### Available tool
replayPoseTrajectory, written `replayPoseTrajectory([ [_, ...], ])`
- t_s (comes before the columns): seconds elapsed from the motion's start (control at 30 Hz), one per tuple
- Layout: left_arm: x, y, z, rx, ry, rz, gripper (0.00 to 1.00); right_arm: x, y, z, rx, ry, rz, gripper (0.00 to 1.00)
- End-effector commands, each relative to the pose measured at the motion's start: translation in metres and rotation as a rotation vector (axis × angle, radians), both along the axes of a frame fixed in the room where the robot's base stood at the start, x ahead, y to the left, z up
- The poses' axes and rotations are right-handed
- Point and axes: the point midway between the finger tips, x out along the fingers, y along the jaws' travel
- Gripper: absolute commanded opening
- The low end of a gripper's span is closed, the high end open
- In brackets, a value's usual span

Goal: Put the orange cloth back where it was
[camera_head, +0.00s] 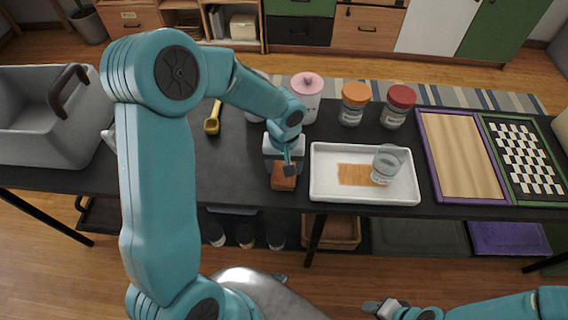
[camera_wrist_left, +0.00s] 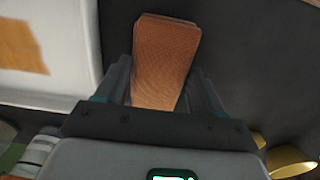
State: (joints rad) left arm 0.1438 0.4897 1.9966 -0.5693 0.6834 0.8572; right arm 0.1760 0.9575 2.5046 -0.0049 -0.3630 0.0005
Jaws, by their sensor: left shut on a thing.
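The orange cloth (camera_head: 283,181), a folded orange-brown block, is between the fingers of my left gripper (camera_head: 286,163) just left of the white tray, near the table's front edge. In the left wrist view the cloth (camera_wrist_left: 166,58) sticks out past the fingertips (camera_wrist_left: 160,88), which are shut on it. Its height above the black top is hard to tell. The white tray (camera_head: 330,195) has a flat orange-tan patch (camera_head: 356,174) on its floor. A clear glass (camera_head: 388,164) stands at that patch's right end. My right gripper (camera_head: 383,308) is low at the bottom edge; its fingers are unclear.
Behind the tray stand a pink-lidded jar (camera_head: 307,98), an orange-lidded jar (camera_head: 354,102) and a red-lidded jar (camera_head: 397,106). A wooden board (camera_head: 461,155) and a checkered board (camera_head: 523,158) lie right. A grey bin (camera_head: 45,118) and a yellow-handled thing (camera_head: 212,120) are left.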

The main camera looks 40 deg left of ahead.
Motion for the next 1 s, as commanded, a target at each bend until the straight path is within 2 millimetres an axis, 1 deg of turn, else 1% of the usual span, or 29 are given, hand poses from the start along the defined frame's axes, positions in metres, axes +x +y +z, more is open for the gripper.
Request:
replayPoseTrajectory([
  [0.17, 0.0, 0.0, 0.001, 0.0, 0.0, 0.0, 0.44, 0.0, 0.0, 0.0, 0.0, 0.0, 0.0, 0.43],
  [0.33, 0.0, 0.0, -0.004, 0.001, -0.001, 0.0, 0.44, 0.0, 0.0, -0.006, 0.0, 0.0, 0.0, 0.43],
  [0.37, 0.0, 0.0, -0.002, 0.001, -0.001, 0.0, 0.78, 0.0, 0.0, -0.004, 0.0, 0.0, 0.0, 0.43],
  [0.4, 0.0, 0.0, -0.002, 0.0, 0.0, 0.0, 0.91, 0.0, 0.0, -0.003, 0.0, 0.0, 0.0, 0.43],
  [0.43, 0.0, 0.0, -0.002, 0.0, 0.0, 0.0, 0.94, 0.0, 0.0, -0.003, 0.0, 0.0, 0.0, 0.43],
  [0.67, 0.0, 0.0, -0.002, 0.0, 0.0, 0.0, 0.94, 0.0, 0.0, -0.003, 0.0, 0.0, 0.0, 0.43],
  [0.77, 0.0, 0.0, 0.003, 0.0, 0.0, 0.0, 0.94, 0.0, 0.0, 0.002, 0.0, 0.0, 0.0, 0.43],
  [0.87, 0.001, 0.001, 0.014, 0.002, -0.003, 0.0, 0.94, 0.0, 0.0, 0.002, 0.0, 0.0, 0.0, 0.43],
  [1.0, 0.001, 0.0, 0.047, 0.001, -0.006, 0.0, 0.94, 0.0, 0.0, 0.006, 0.0, 0.0, 0.0, 0.43],
])
